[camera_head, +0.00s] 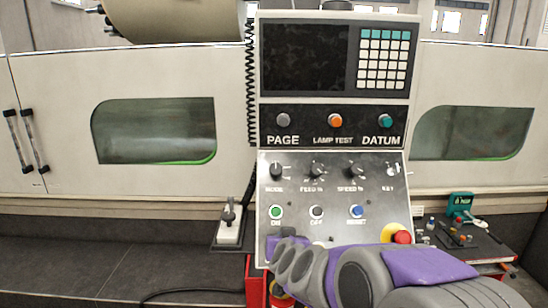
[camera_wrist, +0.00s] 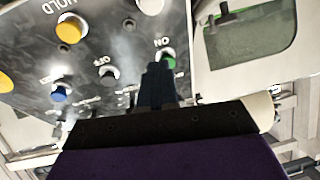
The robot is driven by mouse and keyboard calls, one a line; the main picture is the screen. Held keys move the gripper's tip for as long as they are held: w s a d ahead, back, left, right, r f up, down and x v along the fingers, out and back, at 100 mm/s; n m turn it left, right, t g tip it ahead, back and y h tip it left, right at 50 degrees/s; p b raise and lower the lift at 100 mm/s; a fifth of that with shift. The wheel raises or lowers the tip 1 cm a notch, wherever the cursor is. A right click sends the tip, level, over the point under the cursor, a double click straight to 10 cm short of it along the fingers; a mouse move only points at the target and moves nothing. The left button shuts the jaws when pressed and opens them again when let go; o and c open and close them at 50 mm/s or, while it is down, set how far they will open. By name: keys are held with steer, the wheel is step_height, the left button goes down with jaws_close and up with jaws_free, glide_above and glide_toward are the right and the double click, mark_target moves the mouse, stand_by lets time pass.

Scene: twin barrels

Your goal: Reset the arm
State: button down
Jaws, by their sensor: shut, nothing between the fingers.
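My gripper (camera_wrist: 158,70) is shut and empty in the wrist view. Its dark fingertips point at the control panel and overlap the edge of the green ON button (camera_wrist: 168,62); I cannot tell whether they touch it. My purple and grey arm (camera_head: 355,275) reaches in from the lower right in the head view, its far end low at the panel's left side. The gripper's fingers are not clear there.
A red emergency knob (camera_head: 402,237) sits just above my arm. A screen and keypad (camera_head: 382,59) are above the panel. White machine doors (camera_head: 60,110) flank it. A red cart (camera_head: 480,250) with small items stands at right, and a cable (camera_head: 190,292) crosses the lower left.

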steer(key=s+f+n+g+y+b, duration=0.1)
steer(key=s+f+g+b, duration=0.25)
steer(key=s+f, duration=0.45)
steer(key=s+f+n+g+y+b, duration=0.1)
steer(key=s+f+g+b, duration=0.2)
steer(key=s, duration=0.8)
steer(key=s+d+f+g+h+b, duration=0.1)
steer(key=s+d+f+g, duration=0.1)
steer(key=s, duration=0.6)
steer(key=s+d+f+m+g+h+b, duration=0.1)
steer(key=s+d+f+g, duration=0.2)
steer(key=s, duration=0.6)
steer(key=s+d+f+g+h+b, duration=0.1)
steer(key=s+d+f+g+b, duration=0.1)
steer(key=s+d, duration=0.4)
steer(key=s+f+g, duration=0.1)
steer(key=s, duration=0.1)
steer(key=shift+s+d+m, duration=0.25)
steer(key=shift+s+m, duration=0.1)
steer(key=shift+m, duration=0.05)
steer(key=shift+w+g, duration=0.15)
steer(key=shift+g, duration=0.1)
